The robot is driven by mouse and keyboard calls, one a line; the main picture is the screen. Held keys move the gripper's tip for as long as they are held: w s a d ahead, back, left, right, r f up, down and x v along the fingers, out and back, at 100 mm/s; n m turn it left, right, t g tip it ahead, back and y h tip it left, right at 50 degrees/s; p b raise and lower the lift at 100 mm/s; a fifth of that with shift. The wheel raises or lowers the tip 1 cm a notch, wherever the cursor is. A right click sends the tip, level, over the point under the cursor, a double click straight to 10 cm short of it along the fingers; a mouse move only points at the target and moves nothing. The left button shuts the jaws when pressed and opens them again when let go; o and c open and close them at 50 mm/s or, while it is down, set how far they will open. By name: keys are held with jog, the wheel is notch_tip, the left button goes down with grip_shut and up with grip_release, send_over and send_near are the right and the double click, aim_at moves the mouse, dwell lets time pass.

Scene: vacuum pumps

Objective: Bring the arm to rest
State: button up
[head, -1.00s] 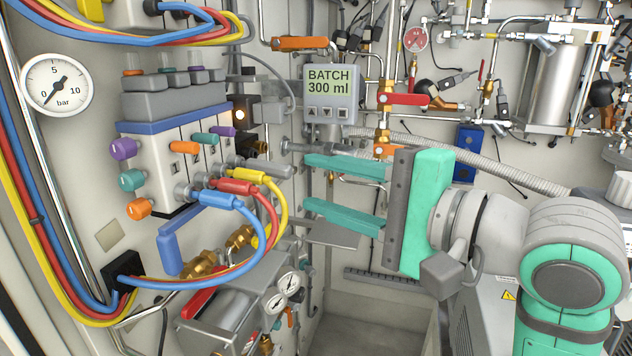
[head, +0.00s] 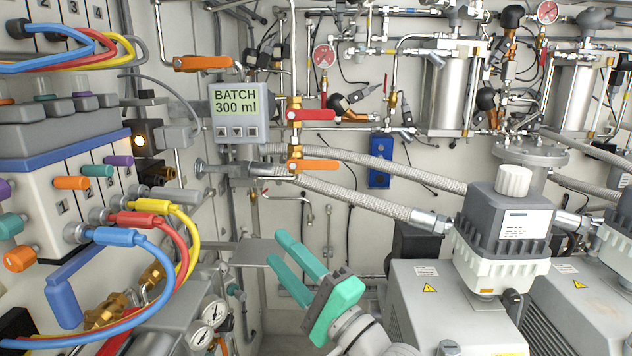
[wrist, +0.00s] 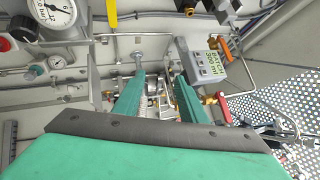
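My gripper (head: 284,265) is in the lower middle of the head view, with two green fingers pointing up and to the left. The fingers stand apart with nothing between them. In the wrist view my gripper (wrist: 158,85) also shows its two fingers apart and empty. It is in front of a grey plate (head: 248,252), and I cannot tell whether they touch. The batch display (head: 238,113), reading 300 ml, is above and to the left of my gripper. It also shows in the wrist view (wrist: 212,65).
A valve block with coloured hoses (head: 130,219) stands at the left. A vacuum pump (head: 503,245) stands close at the right. Orange-handled valves (head: 314,165) and a ribbed hose (head: 350,197) run across the wall above.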

jog(key=s+d+f+m+t+h, duration=0.1)
jog(key=s+d+f+h, duration=0.2)
jog(key=f, duration=0.8)
jog(key=s+f+m+t+h, duration=0.1)
jog(key=s+f+h, duration=0.4)
jog(key=f, duration=0.6)
jog(key=s+d+f+t+h, duration=0.15)
jog(key=f+h, duration=0.35)
jog(key=f, duration=0.7)
jog(key=s+d+f+n+g+h, duration=0.1)
jog(key=s+f+n+g+h, duration=0.4)
jog(key=s, duration=1)
jog(key=s+f+n+t+y, duration=0.1)
jog(key=s+f+n+y, duration=0.2)
jog(key=s+n, duration=0.4)
jog(key=s, duration=0.8)
jog(key=shift+f+n, duration=0.3)
jog(key=shift+n, duration=0.1)
jog(key=shift+w, duration=0.1)
